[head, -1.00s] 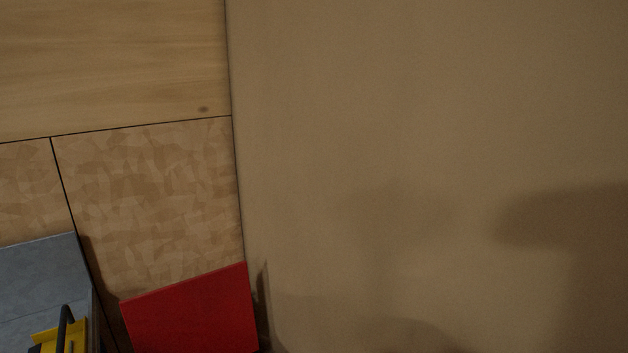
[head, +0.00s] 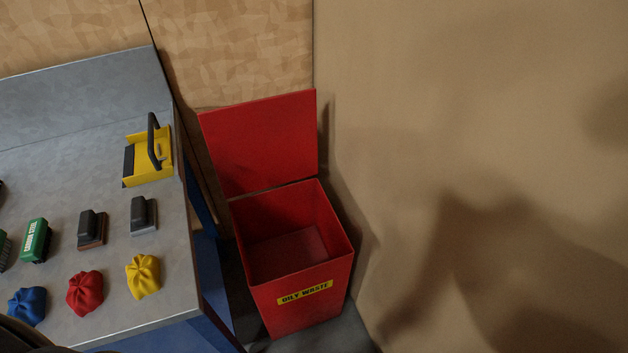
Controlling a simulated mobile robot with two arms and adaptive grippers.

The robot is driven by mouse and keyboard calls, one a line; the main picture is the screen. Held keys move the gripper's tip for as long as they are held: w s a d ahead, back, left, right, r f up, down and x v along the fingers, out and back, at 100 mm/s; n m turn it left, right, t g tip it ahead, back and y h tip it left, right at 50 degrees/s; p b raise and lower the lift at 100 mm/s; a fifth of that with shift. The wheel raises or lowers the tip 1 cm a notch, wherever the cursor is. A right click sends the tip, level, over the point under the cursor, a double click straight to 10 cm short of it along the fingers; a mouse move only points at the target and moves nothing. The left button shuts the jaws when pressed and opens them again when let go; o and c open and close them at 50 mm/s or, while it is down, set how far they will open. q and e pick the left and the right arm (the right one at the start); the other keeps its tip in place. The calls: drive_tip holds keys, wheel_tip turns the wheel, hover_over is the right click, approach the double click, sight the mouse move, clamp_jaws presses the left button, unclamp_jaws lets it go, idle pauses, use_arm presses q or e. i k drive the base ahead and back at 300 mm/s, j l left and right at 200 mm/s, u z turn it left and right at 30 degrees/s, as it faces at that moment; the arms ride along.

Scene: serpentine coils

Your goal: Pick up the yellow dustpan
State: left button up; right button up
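The yellow dustpan (head: 154,171) lies on the grey metal bench (head: 165,298) in the head view, near the bench's right edge and close to its raised back panel. It has a black arched handle standing up over it and a black strip along its left side. Nothing covers it. Neither of my grippers shows in the view. A dark rounded shape at the bottom left corner is too little seen to tell what it is.
An open red oily waste bin (head: 301,308) stands right of the bench. A plain wall (head: 450,100) fills the right.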

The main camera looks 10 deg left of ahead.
sight(141, 166)
drive_tip(key=u, duration=1.45)
